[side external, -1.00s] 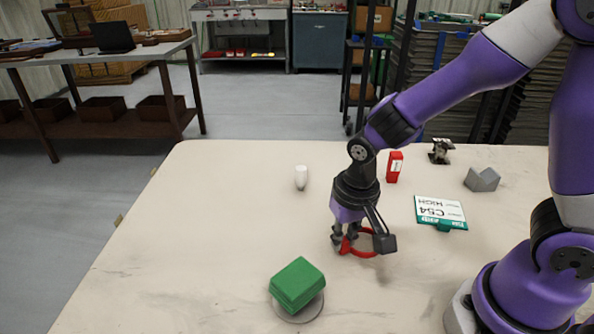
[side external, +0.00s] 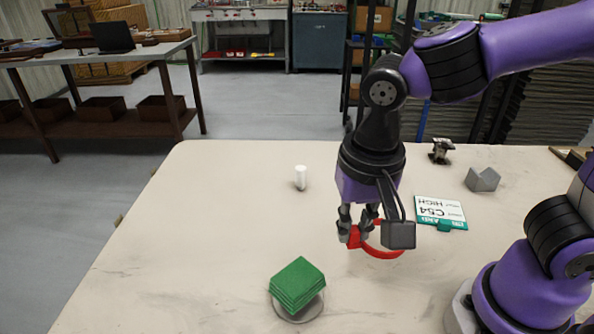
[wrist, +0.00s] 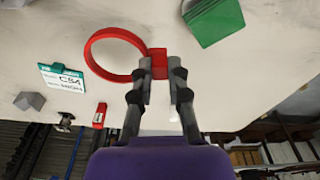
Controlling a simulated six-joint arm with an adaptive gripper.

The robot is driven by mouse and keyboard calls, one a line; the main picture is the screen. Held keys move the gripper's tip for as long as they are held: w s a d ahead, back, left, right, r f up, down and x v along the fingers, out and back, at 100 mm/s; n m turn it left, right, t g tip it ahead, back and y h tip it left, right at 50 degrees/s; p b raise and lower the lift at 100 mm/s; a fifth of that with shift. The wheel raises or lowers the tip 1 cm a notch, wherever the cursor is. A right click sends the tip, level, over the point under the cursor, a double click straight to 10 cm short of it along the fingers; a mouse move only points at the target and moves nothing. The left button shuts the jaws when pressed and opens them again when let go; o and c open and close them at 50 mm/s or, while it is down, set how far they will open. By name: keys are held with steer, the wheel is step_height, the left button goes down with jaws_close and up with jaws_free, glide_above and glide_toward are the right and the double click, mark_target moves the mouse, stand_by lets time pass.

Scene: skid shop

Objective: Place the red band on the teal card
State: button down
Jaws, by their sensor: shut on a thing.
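The red band (side external: 383,251) is a ring with a small block-shaped clasp. My gripper (side external: 356,232) is shut on the clasp, and the ring sticks out to the right, partly hidden behind the wrist camera. In the wrist view the red band (wrist: 117,52) shows whole, with its clasp between the fingertips of my gripper (wrist: 160,68). The teal card (side external: 441,212), with a white label reading C54 HIGH, lies on the table to the right of my gripper. It also shows at the left in the wrist view (wrist: 62,78).
A green block stack (side external: 298,283) sits on a round grey base at the front. A white cylinder (side external: 300,177) stands behind. A grey block (side external: 482,179) and a small metal part (side external: 441,150) lie beyond the card. A red box (wrist: 100,115) shows in the wrist view.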

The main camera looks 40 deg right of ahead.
steer(key=w+d+m, duration=0.3)
steer(key=d+m, duration=0.3)
steer(key=d, duration=0.4)
steer(key=m+g, duration=0.1)
steer(key=m, duration=0.4)
glide_above(426, 203)
steer(key=shift+h, duration=0.3)
steer(key=f, duration=0.4)
steer(key=a+f, duration=0.1)
steer(key=f, duration=0.1)
steer(key=shift+f, duration=0.15)
steer(key=shift+s+d+f, duration=0.1)
steer(key=shift+d+f, duration=0.1)
steer(key=shift+f, duration=1.9)
steer(key=c, duration=0.9)
jaws_free()
steer(key=shift+f, duration=0.1)
steer(key=shift+o, duration=0.2)
